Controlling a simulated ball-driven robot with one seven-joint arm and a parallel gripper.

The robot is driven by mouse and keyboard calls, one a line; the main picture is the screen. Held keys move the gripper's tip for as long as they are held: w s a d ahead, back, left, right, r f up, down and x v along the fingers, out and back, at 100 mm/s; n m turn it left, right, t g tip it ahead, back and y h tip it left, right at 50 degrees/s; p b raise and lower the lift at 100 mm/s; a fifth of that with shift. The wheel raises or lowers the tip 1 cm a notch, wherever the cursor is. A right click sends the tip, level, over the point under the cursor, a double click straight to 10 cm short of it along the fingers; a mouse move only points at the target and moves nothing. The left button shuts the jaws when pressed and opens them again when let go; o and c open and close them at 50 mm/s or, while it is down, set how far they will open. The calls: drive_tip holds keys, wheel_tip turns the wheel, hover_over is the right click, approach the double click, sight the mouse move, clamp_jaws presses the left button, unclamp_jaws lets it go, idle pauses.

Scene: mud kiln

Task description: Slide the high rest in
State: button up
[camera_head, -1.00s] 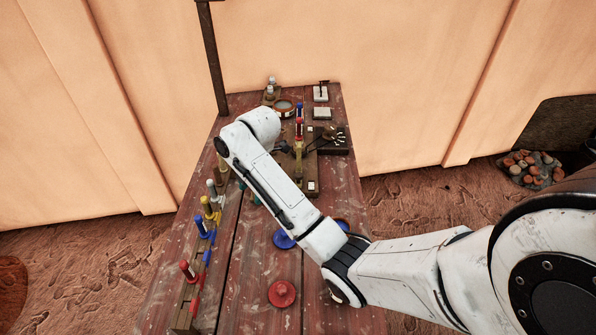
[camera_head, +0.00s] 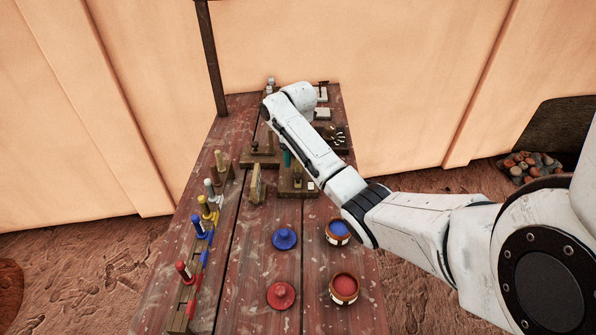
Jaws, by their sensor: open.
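I cannot tell for certain which piece is the high rest. A brown wooden stand with an upright post (camera_head: 268,150) stands on the table left of my forearm. A pale tan upright wooden piece (camera_head: 257,187) stands nearer, apart from it. A dark wooden base (camera_head: 296,190) with a teal piece (camera_head: 287,157) and a small upright post (camera_head: 297,174) sits beside my forearm, which partly covers it. My arm reaches over the table's far half. My gripper is hidden behind my own wrist and forearm.
A rack (camera_head: 178,318) with coloured-handled tools runs along the left edge. Blue (camera_head: 284,238) and red (camera_head: 281,295) discs lie in the near middle, with blue (camera_head: 338,232) and red (camera_head: 344,289) pots to their right. White blocks (camera_head: 322,114) lie at the far right.

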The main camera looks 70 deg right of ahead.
sight(298, 174)
drive_tip(key=shift+f, duration=1.9)
drive_tip(key=shift+c, duration=0.3)
clamp_jaws()
